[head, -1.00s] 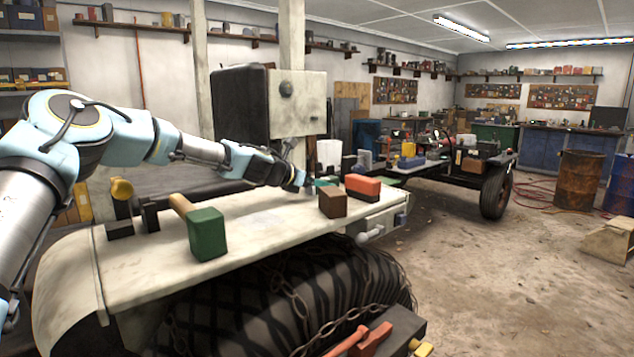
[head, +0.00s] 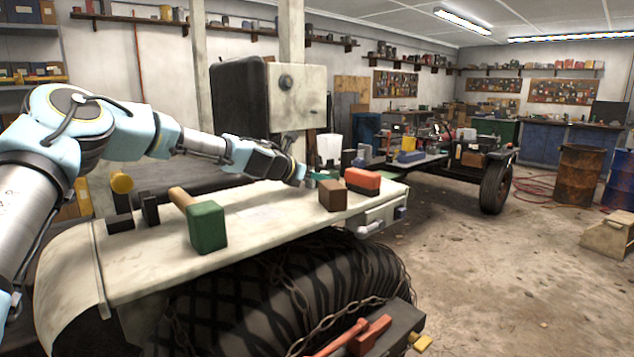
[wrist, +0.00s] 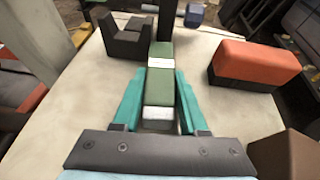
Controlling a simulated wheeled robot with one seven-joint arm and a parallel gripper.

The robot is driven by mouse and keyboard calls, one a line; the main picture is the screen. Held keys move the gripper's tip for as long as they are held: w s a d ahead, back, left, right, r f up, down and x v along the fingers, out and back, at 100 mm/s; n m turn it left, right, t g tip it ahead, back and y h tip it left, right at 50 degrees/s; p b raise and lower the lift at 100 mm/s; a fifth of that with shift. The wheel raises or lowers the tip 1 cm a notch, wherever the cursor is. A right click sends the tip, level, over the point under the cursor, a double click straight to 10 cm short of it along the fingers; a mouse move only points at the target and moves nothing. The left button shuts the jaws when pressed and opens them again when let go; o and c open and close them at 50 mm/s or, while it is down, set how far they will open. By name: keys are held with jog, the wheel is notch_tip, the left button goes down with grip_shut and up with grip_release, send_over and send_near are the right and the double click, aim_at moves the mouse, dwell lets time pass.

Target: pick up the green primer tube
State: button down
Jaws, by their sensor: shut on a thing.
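The green primer tube (wrist: 159,87) shows in the wrist view as a green, block-like piece with a pale band and a pale near end. My gripper (wrist: 160,100) has its teal fingers on both sides of the tube and is shut on it. In the head view my gripper (head: 310,178) is low at the far part of the pale machine top, left of the orange-and-black block. The tube is small and hard to make out there. I cannot tell whether it is clear of the surface.
An orange-and-black block (wrist: 254,64) and a brown block (wrist: 287,154) stand close on the right. Dark blocks (wrist: 125,36) are just beyond the tube. A green-headed mallet (head: 207,228) lies nearer on the pale top (head: 260,225), with bare surface between.

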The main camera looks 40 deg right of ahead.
jog(key=shift+r, duration=0.1)
dwell(0.3)
notch_tip(320, 180, up, 28)
dwell(0.3)
